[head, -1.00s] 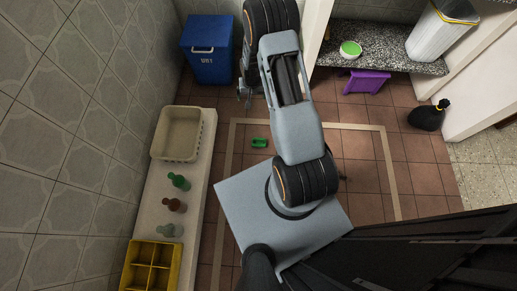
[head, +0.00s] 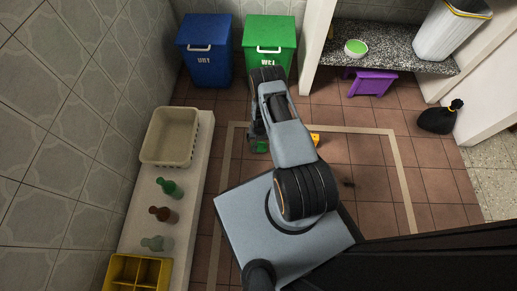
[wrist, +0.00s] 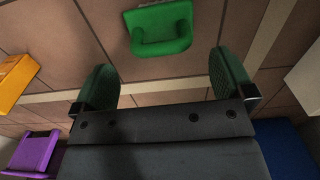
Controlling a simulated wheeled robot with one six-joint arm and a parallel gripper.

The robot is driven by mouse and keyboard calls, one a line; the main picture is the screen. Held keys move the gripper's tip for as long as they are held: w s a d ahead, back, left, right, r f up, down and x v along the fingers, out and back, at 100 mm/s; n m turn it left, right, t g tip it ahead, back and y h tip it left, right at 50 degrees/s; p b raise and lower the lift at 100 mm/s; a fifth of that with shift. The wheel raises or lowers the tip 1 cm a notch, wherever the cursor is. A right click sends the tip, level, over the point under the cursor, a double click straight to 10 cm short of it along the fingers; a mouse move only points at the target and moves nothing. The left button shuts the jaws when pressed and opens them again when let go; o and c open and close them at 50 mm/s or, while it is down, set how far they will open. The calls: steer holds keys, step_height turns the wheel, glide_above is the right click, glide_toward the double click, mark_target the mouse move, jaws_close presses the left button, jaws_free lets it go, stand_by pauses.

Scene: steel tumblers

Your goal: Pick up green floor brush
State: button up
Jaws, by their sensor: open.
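The green floor brush (wrist: 160,28) lies on the tiled floor and shows at the top of the wrist view, with a raised loop-like handle part facing me. My gripper (wrist: 165,76) is open, with its two dark green finger pads wide apart and nothing between them. The brush is just beyond the fingers, roughly centred on their gap and not touching them. In the head view the brush (head: 262,146) is mostly hidden behind my gripper and arm, with only a little green showing.
A yellow object (head: 315,138) lies on the floor to the right of my arm. A purple stool (head: 370,83) stands under the counter. A blue bin (head: 205,55) and a green bin (head: 270,48) stand at the back. A ledge with a basket (head: 170,138) and bottles is left.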

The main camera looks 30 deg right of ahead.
steer(key=shift+f+b, duration=1.65)
steer(key=shift+f, duration=1.3)
steer(key=shift+r, duration=0.1)
steer(key=shift+c, duration=0.3)
steer(key=c, duration=0.8)
